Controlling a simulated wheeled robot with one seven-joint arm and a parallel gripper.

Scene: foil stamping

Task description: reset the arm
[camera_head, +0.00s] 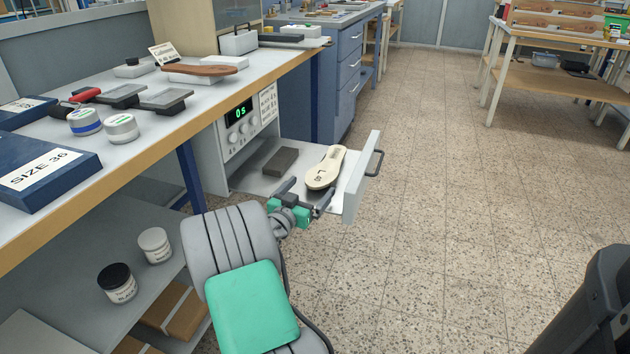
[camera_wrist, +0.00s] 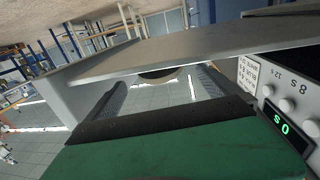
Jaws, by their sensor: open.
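My gripper (camera_head: 306,194) is open, its two fingers spread, at the near edge of a pulled-out drawer (camera_head: 352,190). A pale insole (camera_head: 326,168) marked with "L" and a number lies in the drawer, just beyond the fingertips. I see nothing between the fingers. In the wrist view the fingers (camera_wrist: 160,88) stand apart, and a rounded edge, probably the insole (camera_wrist: 157,76), shows between them; that picture looks upside down. Whether a finger touches the insole or drawer is hard to tell.
The workbench (camera_head: 165,125) above holds a brown sole (camera_head: 199,73), tins and a "SIZE 36" box (camera_head: 40,170). Jars (camera_head: 155,245) stand on the lower shelf.

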